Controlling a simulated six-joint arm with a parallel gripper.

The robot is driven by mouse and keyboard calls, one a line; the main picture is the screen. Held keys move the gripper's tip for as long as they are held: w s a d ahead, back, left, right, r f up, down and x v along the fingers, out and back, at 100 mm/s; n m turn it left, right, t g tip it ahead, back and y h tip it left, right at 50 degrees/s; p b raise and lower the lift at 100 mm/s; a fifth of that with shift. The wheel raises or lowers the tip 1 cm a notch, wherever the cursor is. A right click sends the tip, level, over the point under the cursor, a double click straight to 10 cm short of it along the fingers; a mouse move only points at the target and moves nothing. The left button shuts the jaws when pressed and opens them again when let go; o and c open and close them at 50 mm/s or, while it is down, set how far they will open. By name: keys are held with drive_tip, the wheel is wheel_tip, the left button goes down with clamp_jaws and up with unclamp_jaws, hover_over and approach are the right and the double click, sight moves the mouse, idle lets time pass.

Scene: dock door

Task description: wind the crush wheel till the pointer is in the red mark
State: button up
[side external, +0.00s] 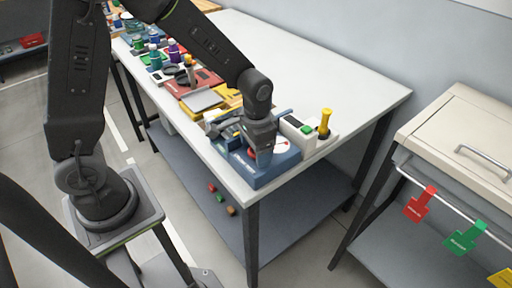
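A blue machine (264,179) stands near the front right corner of the white table. A white dial face with a red mark (282,147) shows on its top, just right of my gripper. The pointer is too small to read. My gripper (258,157) points down over the machine and covers part of its top. I cannot make out the crush wheel; it may be behind my gripper. I cannot tell whether my fingers are open or shut, or whether they touch anything.
A pale block with a green button (307,129) and a yellow-topped post (325,122) stand just right of the machine. Several yellow, red and coloured items crowd the table's left side. The table's back right (340,85) is clear. A beige cabinet (465,130) stands at right.

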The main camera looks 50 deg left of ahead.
wheel_tip(320, 180, up, 14)
drive_tip(key=shift+f, duration=0.1)
idle(0.6)
drive_tip(key=s+a+r+t, duration=0.1)
drive_tip(key=s+t, duration=0.1)
drive_tip(key=s, duration=0.2)
drive_tip(key=s+a+r+n+t, duration=0.1)
drive_tip(key=s+r, duration=0.1)
drive_tip(key=s, duration=0.3)
drive_tip(key=s+a+r+n+t, duration=0.1)
drive_tip(key=s+t, duration=0.1)
drive_tip(key=s, duration=0.3)
drive_tip(key=shift+s+r+t, duration=0.2)
drive_tip(key=shift+r+t, duration=0.05)
drive_tip(key=shift+t, duration=0.05)
idle(1.6)
